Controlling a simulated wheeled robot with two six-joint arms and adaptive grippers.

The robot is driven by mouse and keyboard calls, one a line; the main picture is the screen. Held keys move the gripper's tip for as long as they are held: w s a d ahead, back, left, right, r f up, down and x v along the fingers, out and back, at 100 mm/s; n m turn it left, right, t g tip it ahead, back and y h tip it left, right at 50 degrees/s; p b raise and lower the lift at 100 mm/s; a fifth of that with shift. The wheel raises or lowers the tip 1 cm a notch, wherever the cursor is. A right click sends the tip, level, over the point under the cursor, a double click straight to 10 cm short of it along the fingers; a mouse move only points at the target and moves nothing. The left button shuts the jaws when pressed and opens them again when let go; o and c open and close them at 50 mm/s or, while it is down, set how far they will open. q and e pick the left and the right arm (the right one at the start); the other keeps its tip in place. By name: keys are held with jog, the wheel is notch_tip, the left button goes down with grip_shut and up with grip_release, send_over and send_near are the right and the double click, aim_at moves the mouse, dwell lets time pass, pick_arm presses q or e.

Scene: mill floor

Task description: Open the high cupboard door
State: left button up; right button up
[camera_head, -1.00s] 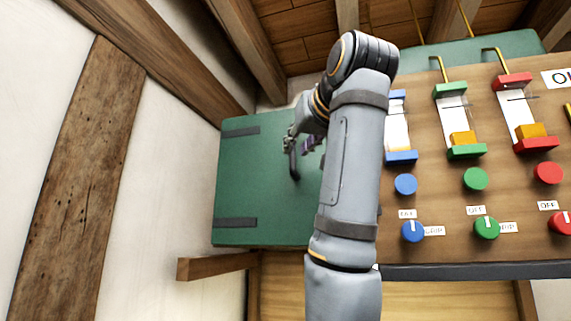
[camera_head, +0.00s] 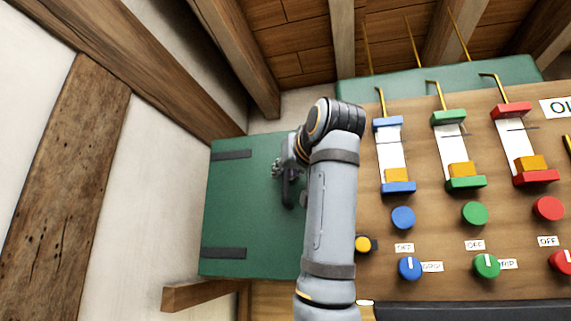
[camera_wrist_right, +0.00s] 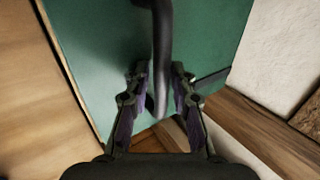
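The cupboard door (camera_head: 235,200) is green with two dark hinge straps along its left side. It hangs high on the left and looks closed or nearly so. Its dark bar handle (camera_head: 288,192) is near the door's right side, and also shows in the right wrist view (camera_wrist_right: 162,45). My right gripper (camera_head: 284,172) is at the handle. My right arm hides the door's right edge. My left gripper is not in view.
To the right is a wooden panel (camera_head: 440,215) with blue, green and red sliders, buttons and knobs. A wooden beam (camera_head: 200,294) juts out below the door. A white wall with timber posts (camera_head: 60,180) is at the left. Roof beams run above.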

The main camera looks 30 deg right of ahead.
jog(key=shift+s+a, duration=0.15)
jog(key=shift+c, duration=0.2)
grip_shut()
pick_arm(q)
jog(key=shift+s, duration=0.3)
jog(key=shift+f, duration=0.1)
